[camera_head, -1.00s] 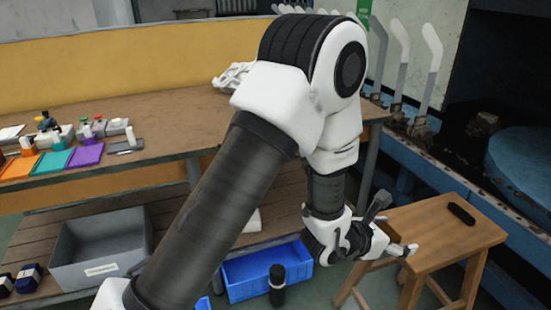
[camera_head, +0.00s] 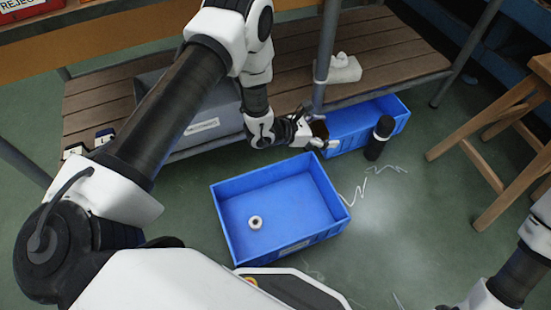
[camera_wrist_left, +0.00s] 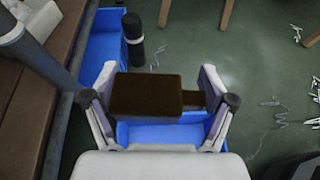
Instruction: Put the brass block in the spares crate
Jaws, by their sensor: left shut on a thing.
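A dark brown block (camera_wrist_left: 147,96), which I take for the brass block, sits between the fingers of my left gripper (camera_wrist_left: 158,95), with a narrower stub on its right. In the head view my left gripper (camera_head: 317,133) is shut on it, and only a small dark part of the block (camera_head: 320,129) shows. A blue crate (camera_head: 228,238) stands on the floor in front of it, with a white ring (camera_head: 255,222) inside. A second blue crate (camera_head: 345,117) stands behind, partly hidden. I cannot read which is the spares crate. The right gripper is out of view.
A black cylinder (camera_head: 379,138) stands beside the rear blue crate. A grey bin (camera_head: 203,128) with a label sits on the wooden shelf (camera_head: 396,50), behind my left arm. A shelf post (camera_head: 327,50) rises near the gripper. A wooden stool (camera_head: 490,125) stands right. The floor between is mostly clear.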

